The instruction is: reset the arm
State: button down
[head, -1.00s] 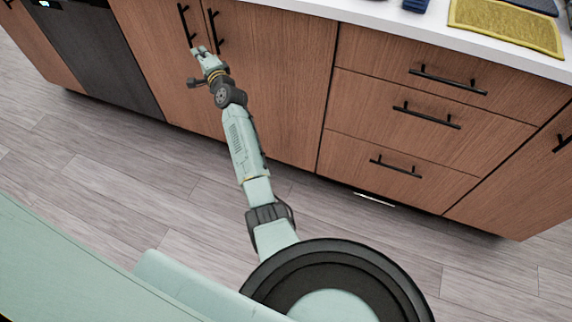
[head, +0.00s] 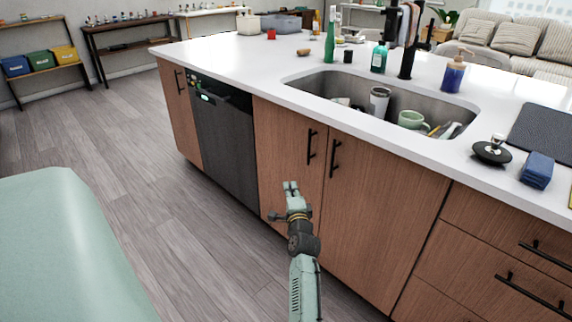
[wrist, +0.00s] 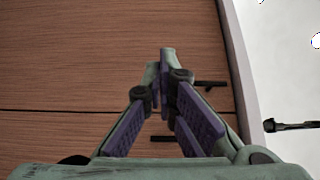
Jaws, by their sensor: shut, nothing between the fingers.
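My arm reaches up from the bottom of the head view. My gripper (head: 290,187) is shut and empty in front of the wooden cabinet doors below the sink. In the wrist view the gripper's fingertips (wrist: 166,56) meet in front of the wood, close in the picture to the black door handles (wrist: 208,84). I cannot tell from the views whether the fingers touch the door. In the head view the two handles (head: 310,147) stand upright, just above and right of the gripper.
The white island counter (head: 228,58) holds a sink (head: 345,88) with a mug (head: 411,119) and other dishes. A dark dishwasher (head: 225,135) is left of the doors.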

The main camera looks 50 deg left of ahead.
jog(key=shift+s, duration=0.85)
